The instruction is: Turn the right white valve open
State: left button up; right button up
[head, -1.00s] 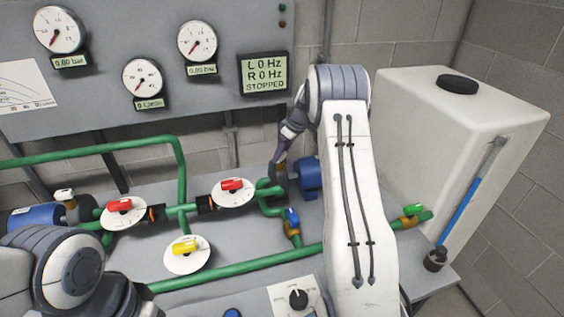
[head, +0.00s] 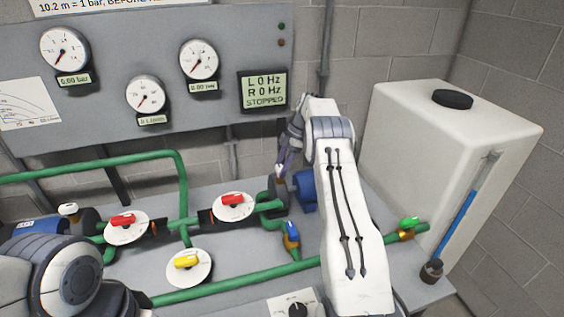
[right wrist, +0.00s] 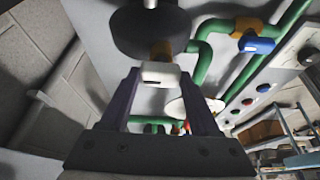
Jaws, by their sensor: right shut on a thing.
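The right white valve shows in the right wrist view as a white handle (right wrist: 160,74) on a brass stem, beside a dark round pump body. My right gripper (right wrist: 160,82) has its two dark fingers on either side of this handle and is shut on it. In the head view my right gripper (head: 281,170) reaches down at the right pump, behind the green pipes; the handle is mostly hidden there by the fingers. My left arm shows at the lower left, but its gripper is out of view.
Red valves (head: 123,220) and (head: 232,200), a yellow valve (head: 188,261), a blue valve (head: 291,235) and a green valve (head: 409,222) sit on the green pipes. A second white valve (head: 68,209) is at the left pump. The display (head: 264,90) reads STOPPED. A white tank (head: 430,150) stands right.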

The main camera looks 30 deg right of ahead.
jog(key=shift+n, duration=0.4)
jog(key=o, duration=1.4)
jog(key=shift+c, duration=0.2)
jog(key=shift+r, duration=0.1)
jog(key=p+v, duration=1)
jog(key=p, duration=0.2)
jog(key=shift+r, duration=0.15)
jog(key=shift+w, duration=0.15)
